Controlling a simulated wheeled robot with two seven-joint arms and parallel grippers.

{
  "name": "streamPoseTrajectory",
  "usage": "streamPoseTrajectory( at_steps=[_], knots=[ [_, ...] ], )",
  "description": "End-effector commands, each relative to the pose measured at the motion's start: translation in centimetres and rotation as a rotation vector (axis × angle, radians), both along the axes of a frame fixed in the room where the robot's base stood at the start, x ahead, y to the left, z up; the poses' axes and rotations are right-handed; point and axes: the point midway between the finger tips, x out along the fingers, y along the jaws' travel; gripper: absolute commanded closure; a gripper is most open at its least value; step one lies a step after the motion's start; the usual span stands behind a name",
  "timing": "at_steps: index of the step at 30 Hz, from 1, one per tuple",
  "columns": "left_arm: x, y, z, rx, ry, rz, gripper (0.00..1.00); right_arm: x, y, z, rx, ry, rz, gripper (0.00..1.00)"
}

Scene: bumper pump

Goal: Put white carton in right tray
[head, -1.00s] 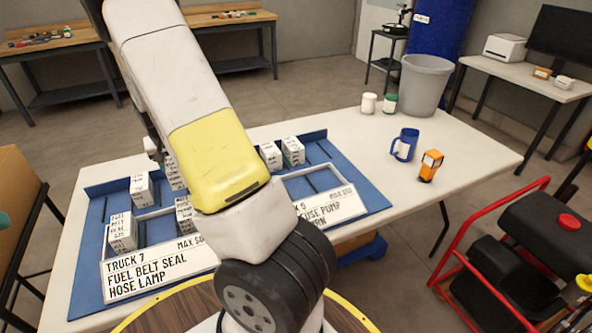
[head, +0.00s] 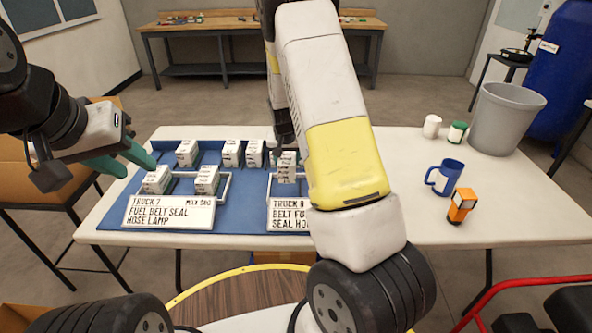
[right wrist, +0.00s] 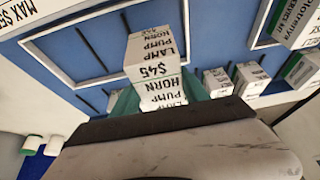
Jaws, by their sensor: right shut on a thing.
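The white carton (right wrist: 153,55), with black print reading horn, pump, lamp and $45, is between the teal fingers of my right gripper (right wrist: 160,100) in the right wrist view. My right gripper is shut on it. In the head view the carton (head: 287,168) shows beside my right forearm, which hides part of the gripper. The right tray is a white frame (right wrist: 62,68) on blue, behind the Truck 9 sign (head: 285,216). The carton appears over its back part; contact is unclear. My left gripper (head: 134,164), with teal fingers apart, is empty left of the blue board.
The left tray (head: 224,188), behind the Truck 7 sign (head: 168,213), holds two cartons. Several cartons stand along the back of the blue board (head: 112,216). A blue mug (head: 446,177), an orange object (head: 462,205), two jars and a grey bin (head: 505,118) stand at right.

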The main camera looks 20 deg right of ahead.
Motion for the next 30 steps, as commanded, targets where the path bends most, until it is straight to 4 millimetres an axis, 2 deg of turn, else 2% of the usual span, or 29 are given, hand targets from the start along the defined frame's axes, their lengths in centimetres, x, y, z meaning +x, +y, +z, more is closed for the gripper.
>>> streamPoseTrajectory(
  at_steps=[3, 11, 16, 28, 29, 30],
  knots=[
    [0.0, 0.0, 0.0, 0.000, 0.000, 0.000, 0.64, -0.1, 0.0, -2.3, -0.001, 0.003, -0.001, 1.00],
    [0.0, 0.0, 0.0, 0.000, 0.000, 0.000, 0.64, 0.0, 0.0, -4.5, 0.000, 0.000, 0.000, 1.00],
    [0.0, 0.0, 0.0, 0.000, 0.000, 0.000, 0.64, -0.1, 0.0, -7.0, -0.001, 0.003, -0.001, 1.00],
    [0.0, 0.0, 0.0, 0.000, 0.000, 0.000, 0.64, 0.0, 0.0, -7.8, 0.000, 0.000, 0.000, 1.00],
    [0.0, 0.0, 0.0, 0.000, 0.000, 0.000, 0.64, 0.0, 0.0, -7.8, 0.000, 0.001, 0.000, 0.44],
    [0.0, 0.0, 0.0, 0.000, 0.000, 0.000, 0.64, 0.0, 0.0, -7.8, 0.000, 0.000, 0.001, 0.36]
  ],
)
